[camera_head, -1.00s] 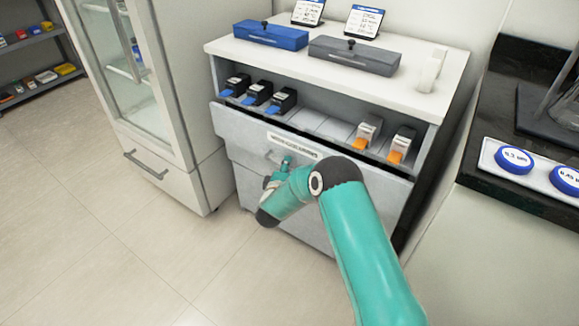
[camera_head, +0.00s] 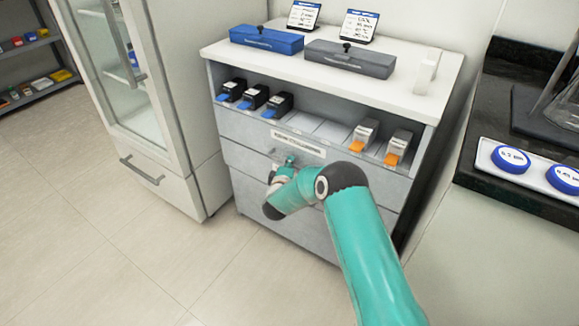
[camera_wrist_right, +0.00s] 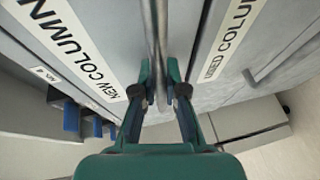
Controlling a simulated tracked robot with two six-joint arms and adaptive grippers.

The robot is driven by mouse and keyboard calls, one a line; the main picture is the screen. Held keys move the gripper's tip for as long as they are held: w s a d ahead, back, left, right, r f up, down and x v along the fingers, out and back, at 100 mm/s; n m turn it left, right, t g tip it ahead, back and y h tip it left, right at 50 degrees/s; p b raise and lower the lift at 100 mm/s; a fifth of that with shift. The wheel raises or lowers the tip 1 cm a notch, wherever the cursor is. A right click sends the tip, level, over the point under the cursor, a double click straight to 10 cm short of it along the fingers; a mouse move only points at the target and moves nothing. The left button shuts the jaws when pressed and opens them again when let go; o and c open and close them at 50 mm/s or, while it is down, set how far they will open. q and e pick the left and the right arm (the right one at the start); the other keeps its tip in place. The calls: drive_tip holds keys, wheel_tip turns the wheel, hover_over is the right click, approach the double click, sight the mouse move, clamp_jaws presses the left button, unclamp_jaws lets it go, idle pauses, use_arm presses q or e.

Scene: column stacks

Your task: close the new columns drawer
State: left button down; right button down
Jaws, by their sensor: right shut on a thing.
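The new columns drawer (camera_head: 235,128) is the upper grey drawer of the white cabinet, below the open shelf. Its front looks about flush with the cabinet; I cannot tell if a small gap is left. Its white label (camera_head: 298,144) also shows in the right wrist view (camera_wrist_right: 75,52), reading "NEW COLUMN". My right gripper (camera_wrist_right: 164,92) is shut on the metal bar handle (camera_wrist_right: 159,35) of this drawer. In the head view my right gripper (camera_head: 277,172) is at the drawer front, partly hidden by my wrist. My left gripper is not in view.
The shelf holds black columns with blue tips (camera_head: 254,97) and white ones with orange tips (camera_head: 398,147). A blue box (camera_head: 266,39) and a grey box (camera_head: 350,60) stand on top. A lower drawer (camera_head: 250,195) is below. A glass-door fridge (camera_head: 135,100) stands left; floor in front is clear.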

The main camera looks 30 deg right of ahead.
drive_tip(key=c, duration=1.2)
unclamp_jaws()
drive_tip(key=shift+d, duration=0.25)
drive_tip(key=v, duration=1.2)
drive_tip(key=shift+a, duration=0.15)
drive_tip(key=shift+w+f, duration=0.1)
